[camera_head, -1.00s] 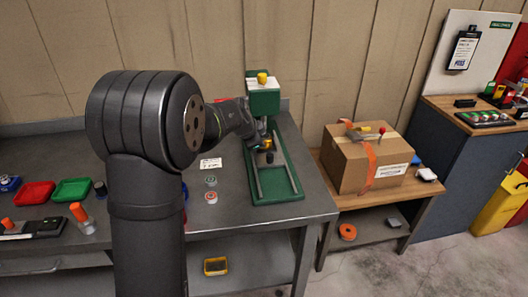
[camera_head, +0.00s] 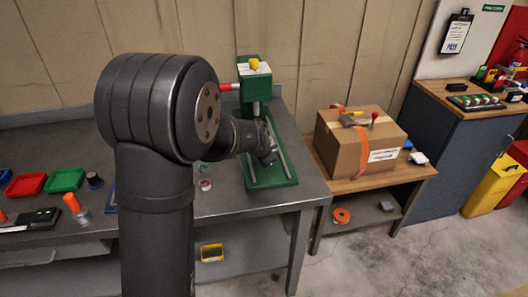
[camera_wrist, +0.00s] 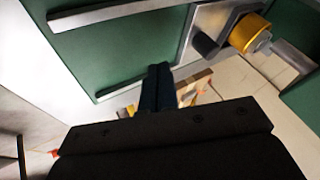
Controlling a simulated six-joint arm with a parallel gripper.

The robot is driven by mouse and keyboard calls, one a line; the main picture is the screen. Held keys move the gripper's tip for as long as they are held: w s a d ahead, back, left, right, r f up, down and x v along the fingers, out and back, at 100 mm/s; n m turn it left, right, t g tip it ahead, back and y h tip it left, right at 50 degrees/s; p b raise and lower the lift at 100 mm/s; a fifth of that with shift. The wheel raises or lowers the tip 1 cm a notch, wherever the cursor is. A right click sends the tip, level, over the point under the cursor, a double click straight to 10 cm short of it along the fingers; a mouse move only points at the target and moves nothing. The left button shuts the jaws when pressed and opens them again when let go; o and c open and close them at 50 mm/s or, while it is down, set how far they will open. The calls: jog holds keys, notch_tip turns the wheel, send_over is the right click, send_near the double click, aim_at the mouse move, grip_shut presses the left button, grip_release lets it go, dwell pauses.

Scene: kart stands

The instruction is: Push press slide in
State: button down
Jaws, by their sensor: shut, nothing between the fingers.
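The green press stands on the grey bench in the head view, with a head (camera_head: 257,88) above a flat base (camera_head: 283,180) that carries two metal rails. In the wrist view the base (camera_wrist: 115,50) fills the upper part, and the slide, a metal plate (camera_wrist: 205,22) with a gold cylinder (camera_wrist: 249,32) and a dark knob, sits between the rails at upper right. My gripper (camera_head: 271,160) is over the front half of the base. Its closed, empty fingers (camera_wrist: 158,80) show in the wrist view, apart from the slide. My wrist hides the slide in the head view.
A cardboard box (camera_head: 345,141) stands on a wooden side table right of the bench. Red (camera_head: 25,185) and green (camera_head: 65,180) trays lie at the bench's left. A small round part (camera_head: 205,185) lies left of the press base.

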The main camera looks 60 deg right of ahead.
jog(key=x, duration=0.2)
jog(key=shift+d+f, duration=0.2)
jog(key=shift+f, duration=0.15)
jog(key=shift+w+d+r, duration=0.1)
jog(key=shift+w+d, duration=0.3)
jog(key=shift+w, duration=0.2)
jog(key=shift+w+d+r, duration=0.1)
jog(key=shift+w+d, duration=0.25)
jog(key=shift+w, duration=0.25)
jog(key=shift+w+d, duration=0.4)
jog(key=shift+w, duration=0.05)
jog(key=shift+w, duration=0.1)
jog(key=shift+w+d+f, duration=0.1)
jog(key=shift+w+d, duration=1)
jog(key=shift+d, duration=0.05)
jog(key=shift+w+d, duration=0.3)
jog(key=shift+w, duration=0.05)
